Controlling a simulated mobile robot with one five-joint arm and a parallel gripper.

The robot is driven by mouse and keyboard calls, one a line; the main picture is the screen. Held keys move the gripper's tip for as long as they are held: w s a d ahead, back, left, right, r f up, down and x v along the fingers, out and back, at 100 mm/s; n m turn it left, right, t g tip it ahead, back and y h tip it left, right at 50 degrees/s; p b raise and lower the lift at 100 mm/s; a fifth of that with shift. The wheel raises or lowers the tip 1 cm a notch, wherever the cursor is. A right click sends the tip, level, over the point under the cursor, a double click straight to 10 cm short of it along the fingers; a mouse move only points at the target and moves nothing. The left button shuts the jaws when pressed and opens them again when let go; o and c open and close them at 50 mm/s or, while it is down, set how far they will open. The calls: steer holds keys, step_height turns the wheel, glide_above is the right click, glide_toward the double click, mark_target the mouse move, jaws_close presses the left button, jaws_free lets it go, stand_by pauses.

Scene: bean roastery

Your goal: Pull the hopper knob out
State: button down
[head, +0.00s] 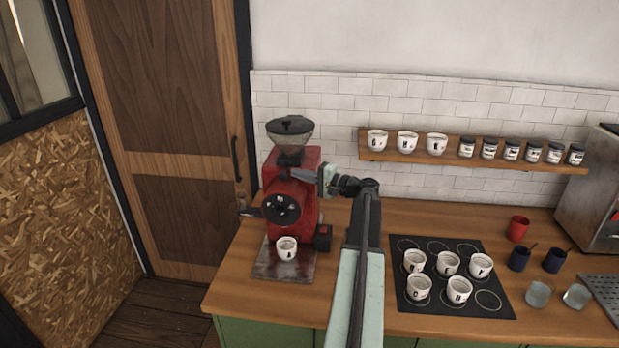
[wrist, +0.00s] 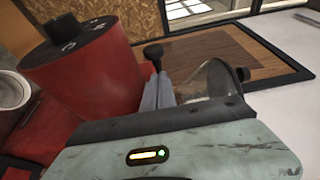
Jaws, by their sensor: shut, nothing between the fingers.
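The red grinder (head: 309,165) stands at the counter's left end, with a dark, see-through hopper (head: 289,148) on top. In the wrist view its red body (wrist: 85,85) fills the left, and the hopper (wrist: 214,78) shows right of centre. A small black knob (wrist: 153,53) on a short stem shows just beyond my fingertips. I cannot make it out in the head view, where my gripper (head: 306,175) is in front of the grinder's upper body, just below the hopper. My gripper (wrist: 158,88) is shut and empty, its grey fingers together. I cannot tell whether they touch the knob.
A white cup (head: 286,244) stands on the grinder's metal plate (head: 270,268). A black mat (head: 412,300) with several white cups lies to the right. A wall shelf (head: 470,159) holds cups and jars. A wooden door (head: 165,120) is at left.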

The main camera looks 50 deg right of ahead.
mark_target(286, 177)
steer(key=shift+x, duration=1.2)
steer(key=shift+s+a, duration=0.1)
steer(key=s+a, duration=0.2)
steer(key=a, duration=0.1)
steer(key=shift+a, duration=0.25)
steer(key=shift+d+f, duration=0.1)
